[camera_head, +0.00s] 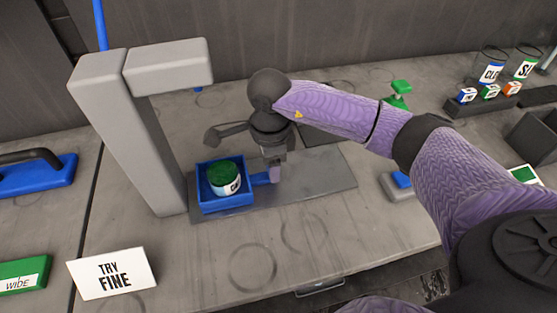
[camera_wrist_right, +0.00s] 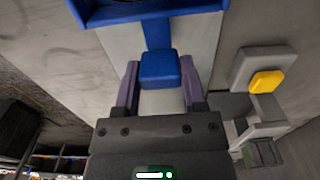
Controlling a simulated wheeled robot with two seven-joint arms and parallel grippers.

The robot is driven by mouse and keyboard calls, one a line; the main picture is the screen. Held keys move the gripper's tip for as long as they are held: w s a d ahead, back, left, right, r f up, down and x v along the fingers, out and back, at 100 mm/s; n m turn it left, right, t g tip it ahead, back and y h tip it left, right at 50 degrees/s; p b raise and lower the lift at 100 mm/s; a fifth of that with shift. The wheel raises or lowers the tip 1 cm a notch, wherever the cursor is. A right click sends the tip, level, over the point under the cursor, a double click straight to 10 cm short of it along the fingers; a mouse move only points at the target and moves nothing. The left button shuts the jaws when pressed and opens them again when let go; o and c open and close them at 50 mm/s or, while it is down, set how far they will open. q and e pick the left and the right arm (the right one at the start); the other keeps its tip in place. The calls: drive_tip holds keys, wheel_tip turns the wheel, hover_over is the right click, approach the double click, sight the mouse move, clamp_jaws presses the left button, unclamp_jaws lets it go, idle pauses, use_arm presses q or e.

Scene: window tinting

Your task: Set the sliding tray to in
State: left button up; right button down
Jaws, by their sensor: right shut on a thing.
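The sliding tray is a blue open box (camera_head: 201,203) at the left end of a flat grey plate (camera_head: 325,175), close beside the foot of a grey post with an overhanging arm. A white can with a green top (camera_head: 223,178) stands upright in it. The tray's blue handle (camera_wrist_right: 159,66) points away from the post. My right gripper (camera_head: 272,173) reaches down over the plate and is shut on this handle. In the right wrist view its purple fingers (camera_wrist_right: 158,88) flank the handle's block, and the tray's edge (camera_wrist_right: 150,12) shows beyond. My left gripper is not in view.
The grey post (camera_head: 130,130) stands left of the tray. A "TRY FINE" card (camera_head: 112,273) is at the front left. A blue tool with a dark handle (camera_head: 40,172) lies far left. Small cubes (camera_head: 490,92) sit at the back right. The plate's right part is clear.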

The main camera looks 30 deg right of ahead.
drive_tip(key=shift+a, duration=0.15)
drive_tip(key=c, duration=0.5)
unclamp_jaws()
drive_tip(key=o, duration=0.3)
drive_tip(key=shift+w+a, duration=0.1)
drive_tip(key=shift+a, duration=0.05)
drive_tip(key=shift+o, duration=0.2)
drive_tip(key=shift+r, duration=0.2)
wheel_tip(320, 180, up, 9)
drive_tip(key=shift+p, duration=1.1)
drive_tip(key=shift+r, duration=0.3)
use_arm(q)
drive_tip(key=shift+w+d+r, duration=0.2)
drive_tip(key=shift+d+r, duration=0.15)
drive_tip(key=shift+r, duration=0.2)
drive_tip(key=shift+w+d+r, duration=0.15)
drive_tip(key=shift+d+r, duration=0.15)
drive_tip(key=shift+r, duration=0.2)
